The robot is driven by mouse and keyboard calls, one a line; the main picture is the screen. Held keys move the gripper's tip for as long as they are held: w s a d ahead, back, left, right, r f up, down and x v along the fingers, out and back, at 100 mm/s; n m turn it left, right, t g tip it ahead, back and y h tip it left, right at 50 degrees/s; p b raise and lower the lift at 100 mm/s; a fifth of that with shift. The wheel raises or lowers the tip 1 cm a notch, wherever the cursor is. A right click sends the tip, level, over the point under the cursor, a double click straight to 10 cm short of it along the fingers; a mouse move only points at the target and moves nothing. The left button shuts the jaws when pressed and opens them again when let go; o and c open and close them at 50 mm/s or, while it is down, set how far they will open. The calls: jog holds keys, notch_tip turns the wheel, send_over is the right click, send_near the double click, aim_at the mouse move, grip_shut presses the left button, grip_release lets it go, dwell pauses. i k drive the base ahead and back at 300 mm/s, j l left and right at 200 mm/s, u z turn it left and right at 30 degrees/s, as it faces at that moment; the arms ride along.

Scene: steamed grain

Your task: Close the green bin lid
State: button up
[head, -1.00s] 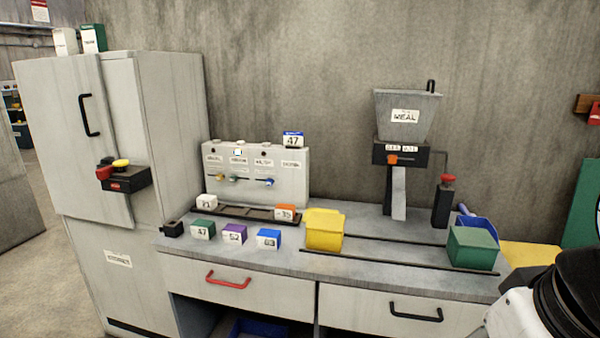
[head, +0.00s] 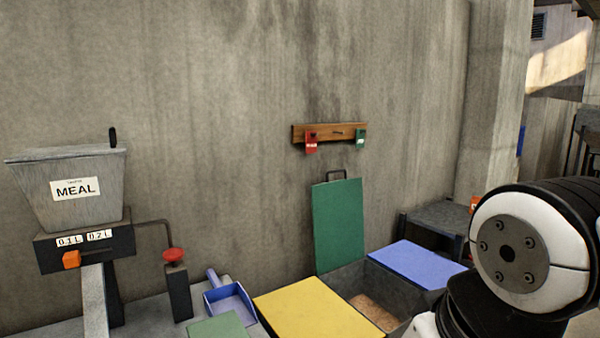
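The green bin lid (head: 339,225) stands open and upright against the wall side, with a dark handle on its top edge. Below it, the open bin (head: 350,279) shows grain-like brown contents (head: 376,313) inside. My gripper is not in view; only a white and black part of my arm shows at the right, covering some of the area right of the bin.
A yellow lid (head: 315,312) lies flat left of the open bin, and a blue lid (head: 416,263) lies flat to its right. A blue scoop (head: 229,300), a meal hopper (head: 75,190) and a red-topped post (head: 176,285) stand at left. A wall rack (head: 329,132) holds red and green tags.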

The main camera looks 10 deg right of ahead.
aim_at(338, 205)
jog(key=i+z, duration=0.25)
jog(key=z, duration=0.15)
jog(key=i+l+u, duration=0.55)
jog(key=l, duration=0.35)
jog(key=i+l+u, duration=0.4)
jog(key=l, duration=0.3)
